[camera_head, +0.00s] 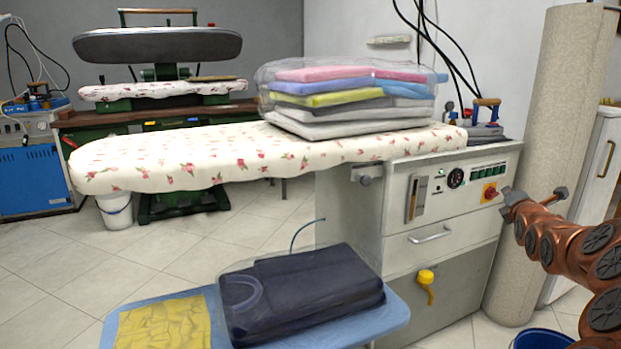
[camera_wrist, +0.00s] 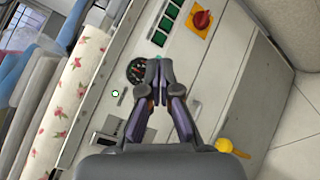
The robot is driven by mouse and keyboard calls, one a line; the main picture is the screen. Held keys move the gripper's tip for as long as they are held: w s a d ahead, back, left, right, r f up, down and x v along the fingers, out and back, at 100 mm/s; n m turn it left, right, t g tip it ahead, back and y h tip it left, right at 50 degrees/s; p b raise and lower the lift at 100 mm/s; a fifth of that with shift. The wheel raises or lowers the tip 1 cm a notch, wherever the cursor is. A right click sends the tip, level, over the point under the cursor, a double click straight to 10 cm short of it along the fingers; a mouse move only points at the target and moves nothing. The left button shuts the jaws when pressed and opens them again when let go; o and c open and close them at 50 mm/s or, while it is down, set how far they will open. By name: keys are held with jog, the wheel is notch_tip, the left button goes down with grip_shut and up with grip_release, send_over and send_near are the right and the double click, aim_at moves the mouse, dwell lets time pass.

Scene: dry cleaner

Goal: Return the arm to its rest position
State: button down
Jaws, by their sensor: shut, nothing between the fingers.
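My arm, copper-coloured with dark round joint caps, reaches in from the right edge of the head view. My gripper (camera_head: 507,203) is at its end, in front of the right side of the ironing station's control panel (camera_head: 468,188). In the wrist view my gripper (camera_wrist: 158,68) has its fingertips together with nothing between them. Behind the fingertips are the round gauge (camera_wrist: 136,71), green switches (camera_wrist: 165,24) and a red knob on a yellow plate (camera_wrist: 200,19). I cannot tell the exact gap between fingertips and panel.
A floral ironing board (camera_head: 200,160) carries bagged folded clothes (camera_head: 345,130). A blue table (camera_head: 395,320) in front holds a bagged dark garment (camera_head: 300,285) and a yellow cloth (camera_head: 162,322). An iron (camera_head: 486,130) stands on the station. A column (camera_head: 560,130) and a blue bucket (camera_head: 540,340) are at right.

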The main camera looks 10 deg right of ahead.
jog(key=s+a+r+m+g+y+p, duration=0.2)
jog(key=s+a+r+m+p, duration=0.15)
jog(key=a+p, duration=0.45)
jog(key=s+a+r+m+g+y+p, duration=0.25)
jog(key=a+r+p, duration=0.2)
jog(key=a, duration=0.75)
jog(key=s+a+r+m+g+y+p, duration=0.2)
jog(key=s+a+r+p, duration=0.15)
jog(key=a+p, duration=0.5)
jog(key=s+a+r+m+g+p, duration=0.3)
jog(key=s+a+r+m+p, duration=0.1)
jog(key=s, duration=0.9)
jog(key=s+a+r+m+g+p, duration=0.3)
jog(key=s+a+p, duration=0.4)
jog(key=s, duration=0.6)
jog(key=s+a+r+m+g+p, duration=0.4)
jog(key=s+p, duration=0.4)
jog(key=s, duration=0.5)
jog(key=shift+s+a+r+m+g+y, duration=0.15)
jog(key=shift+a+r+m+g+y, duration=0.2)
jog(key=shift+a+m+g, duration=0.4)
